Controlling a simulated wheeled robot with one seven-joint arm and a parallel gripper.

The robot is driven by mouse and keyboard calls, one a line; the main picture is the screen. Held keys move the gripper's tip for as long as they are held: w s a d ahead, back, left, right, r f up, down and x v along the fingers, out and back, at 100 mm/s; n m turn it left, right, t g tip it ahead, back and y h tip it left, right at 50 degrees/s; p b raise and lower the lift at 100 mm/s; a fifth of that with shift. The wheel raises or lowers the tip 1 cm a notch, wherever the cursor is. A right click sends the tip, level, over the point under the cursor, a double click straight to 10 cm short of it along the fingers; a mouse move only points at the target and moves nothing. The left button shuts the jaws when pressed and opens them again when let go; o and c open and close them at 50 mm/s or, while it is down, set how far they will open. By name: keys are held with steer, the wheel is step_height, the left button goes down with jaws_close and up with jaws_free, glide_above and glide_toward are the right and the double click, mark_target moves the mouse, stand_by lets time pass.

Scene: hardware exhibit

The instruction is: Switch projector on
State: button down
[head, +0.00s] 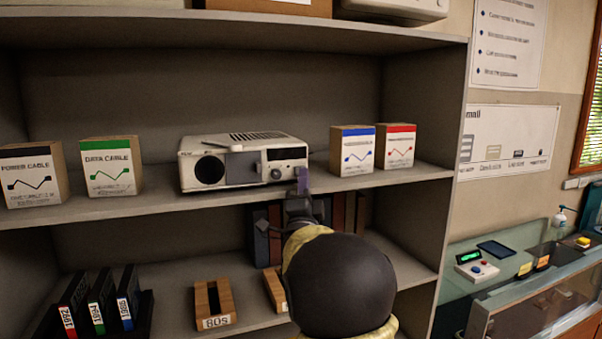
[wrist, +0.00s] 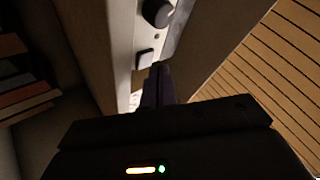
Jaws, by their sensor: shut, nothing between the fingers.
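The projector (head: 245,160) is a pale grey box on the middle shelf, with a dark round lens at left and a knob and dark panel at right. In the wrist view its front panel (wrist: 122,45) shows a round dark knob (wrist: 157,12), a tiny dark dot and a square button (wrist: 145,58). My gripper (head: 302,180) is at the lower right front corner of the projector. Its fingers (wrist: 162,72) are shut and empty, with the tips close to the square button. I cannot tell whether they touch it. No light shows on the projector.
Small boxes stand left of the projector, including the green-labelled data cable box (head: 110,165). A blue-labelled box (head: 352,150) and a red-labelled box (head: 396,146) stand close on its right. The shelf board (head: 150,204) runs below; dark upright books stand behind my arm.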

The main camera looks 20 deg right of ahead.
steer(key=shift+w+f+b, duration=0.1)
steer(key=shift+w+b, duration=0.05)
steer(key=shift+b, duration=0.15)
stand_by(0.4)
steer(key=shift+w, duration=0.1)
steer(key=shift+w+b, duration=0.2)
steer(key=shift+b, duration=0.15)
steer(key=shift+w, duration=0.15)
stand_by(0.4)
steer(key=shift+b, duration=0.5)
steer(key=shift+s, duration=0.25)
steer(key=shift+s+b, duration=0.35)
steer(key=shift+b, duration=0.3)
